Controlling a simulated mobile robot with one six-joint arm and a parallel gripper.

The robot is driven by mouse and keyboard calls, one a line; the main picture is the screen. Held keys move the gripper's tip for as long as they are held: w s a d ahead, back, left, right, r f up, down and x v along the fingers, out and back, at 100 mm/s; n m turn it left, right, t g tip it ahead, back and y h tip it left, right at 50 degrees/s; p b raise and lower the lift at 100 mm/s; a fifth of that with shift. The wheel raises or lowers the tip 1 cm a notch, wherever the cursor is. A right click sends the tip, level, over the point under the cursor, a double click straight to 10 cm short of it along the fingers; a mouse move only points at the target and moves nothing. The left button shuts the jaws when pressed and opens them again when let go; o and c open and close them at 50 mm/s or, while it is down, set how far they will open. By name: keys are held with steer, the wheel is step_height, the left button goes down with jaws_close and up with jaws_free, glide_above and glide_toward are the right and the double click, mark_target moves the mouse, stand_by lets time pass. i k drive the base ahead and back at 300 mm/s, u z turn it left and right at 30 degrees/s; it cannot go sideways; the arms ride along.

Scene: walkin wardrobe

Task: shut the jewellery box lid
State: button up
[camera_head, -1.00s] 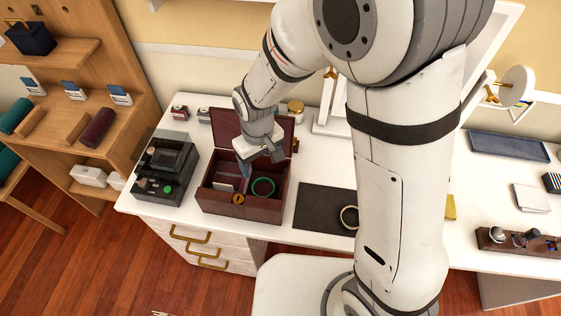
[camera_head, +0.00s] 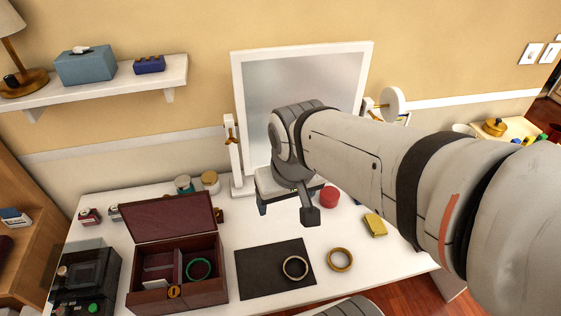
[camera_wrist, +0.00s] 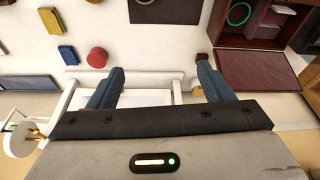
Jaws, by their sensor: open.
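The jewellery box (camera_head: 206,294) is dark red-brown wood and stands on the white dressing table at left centre. Its lid (camera_head: 170,217) is open and stands up at the back, its dark red lining facing forward. A green bangle (camera_head: 198,269) lies in the right compartment, and a gold clasp (camera_head: 174,292) is on the front wall. My gripper (camera_head: 287,209) is open and empty, in front of the mirror, right of the box and apart from it. In the wrist view the fingers (camera_wrist: 160,86) are spread, with the lid (camera_wrist: 256,70) at upper right.
The mirror (camera_head: 298,85) stands behind my gripper. A black mat (camera_head: 262,265) with a ring lies right of the box, with a gold bangle (camera_head: 340,260), yellow box (camera_head: 375,225) and red jar (camera_head: 329,197) farther right. A dark case (camera_head: 85,280) is close left.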

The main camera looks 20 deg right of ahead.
mark_target(167, 216)
steer(key=u, duration=0.2)
steer(key=k, duration=0.85)
steer(key=u, duration=0.7)
steer(key=i, duration=1)
steer(key=u, duration=0.05)
